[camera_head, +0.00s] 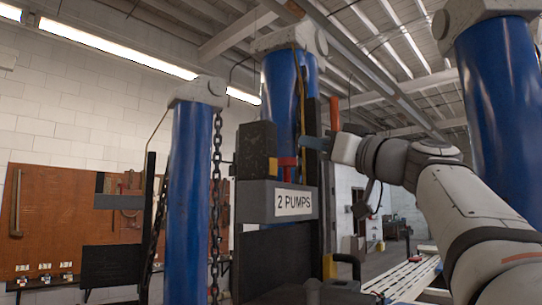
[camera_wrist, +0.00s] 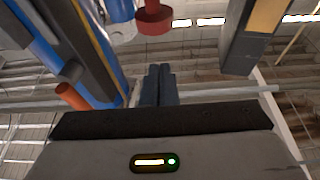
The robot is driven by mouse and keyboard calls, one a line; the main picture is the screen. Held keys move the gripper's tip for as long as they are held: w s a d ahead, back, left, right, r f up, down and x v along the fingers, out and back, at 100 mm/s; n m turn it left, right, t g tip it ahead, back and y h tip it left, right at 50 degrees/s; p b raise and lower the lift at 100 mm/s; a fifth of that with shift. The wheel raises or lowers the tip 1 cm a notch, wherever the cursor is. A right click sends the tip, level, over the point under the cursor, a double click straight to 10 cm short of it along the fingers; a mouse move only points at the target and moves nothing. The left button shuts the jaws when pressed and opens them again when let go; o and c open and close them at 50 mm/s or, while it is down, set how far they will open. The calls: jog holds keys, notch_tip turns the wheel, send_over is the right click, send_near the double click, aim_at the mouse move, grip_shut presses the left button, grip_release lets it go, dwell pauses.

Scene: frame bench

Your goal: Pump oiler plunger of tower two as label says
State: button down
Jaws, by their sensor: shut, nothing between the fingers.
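Tower two is a blue column (camera_head: 281,95) with a white label (camera_head: 294,204) reading "2 PUMPS" on a grey shelf-like bracket (camera_head: 255,195). A red knob (camera_head: 287,162), which looks like the oiler plunger, stands above the bracket beside a dark block (camera_head: 257,148). A red round knob (camera_wrist: 152,20) also shows at the top of the wrist view, beyond my fingertips. My gripper (camera_head: 308,143) is shut and empty, just above and right of the red knob in the head view. Its two dark fingers (camera_wrist: 160,75) lie together in the wrist view. Contact with the knob is not visible.
An orange handle (camera_head: 334,113) stands upright close beside my gripper. Another blue column (camera_head: 190,190) with a hanging chain (camera_head: 216,190) is at left; a third (camera_head: 500,110) is at right, behind my arm. A brown tool board (camera_head: 60,220) hangs on the back wall.

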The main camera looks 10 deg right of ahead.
jog(key=b+v, duration=0.2)
jog(key=v, duration=0.5)
jog(key=shift+s+b, duration=0.15)
jog(key=shift+b, duration=0.2)
dwell(0.4)
